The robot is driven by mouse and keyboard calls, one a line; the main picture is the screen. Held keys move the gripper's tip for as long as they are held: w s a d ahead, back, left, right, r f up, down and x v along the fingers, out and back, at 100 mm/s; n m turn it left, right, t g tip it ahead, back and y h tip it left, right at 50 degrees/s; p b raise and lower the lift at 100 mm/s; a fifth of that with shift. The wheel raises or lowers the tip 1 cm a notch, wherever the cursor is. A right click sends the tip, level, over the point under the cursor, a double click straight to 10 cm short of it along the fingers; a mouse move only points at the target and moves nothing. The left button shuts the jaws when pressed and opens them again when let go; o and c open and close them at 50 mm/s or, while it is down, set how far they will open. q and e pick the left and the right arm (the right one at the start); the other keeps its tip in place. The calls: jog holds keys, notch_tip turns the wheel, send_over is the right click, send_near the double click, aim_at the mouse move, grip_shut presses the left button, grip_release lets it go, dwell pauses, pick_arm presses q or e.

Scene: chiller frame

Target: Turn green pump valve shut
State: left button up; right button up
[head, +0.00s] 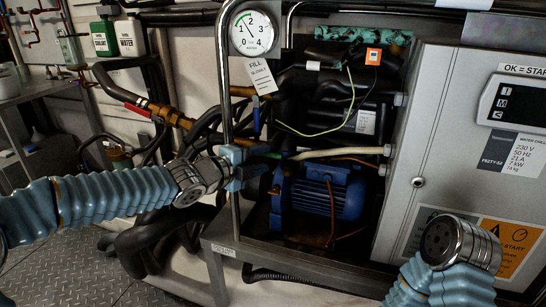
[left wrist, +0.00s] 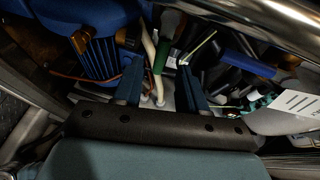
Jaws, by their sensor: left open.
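The green valve handle (left wrist: 158,57) shows in the left wrist view, lying between the spread fingers of my left gripper (left wrist: 160,68). I cannot tell whether either finger touches it. In the head view my left gripper (head: 240,168) is at the upright chrome pipe, left of the blue pump (head: 325,192), and mostly hides the green handle. The blue pump also shows at upper left in the left wrist view (left wrist: 98,58). The fingers are open. My right arm shows at lower right in the head view, but its gripper fingers are out of view.
The upright chrome pipe (head: 226,80) carries a gauge (head: 253,32) and stands close to my left gripper. A red handle (head: 137,110) and a blue handle (head: 256,122) are nearby. Hoses and thin wires crowd the pump. A grey control cabinet (head: 420,130) stands right.

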aim_at(271, 156)
pick_arm(q)
jog(key=b+x, duration=0.1)
jog(key=x, duration=0.4)
jog(key=shift+w+d, duration=0.1)
grip_shut()
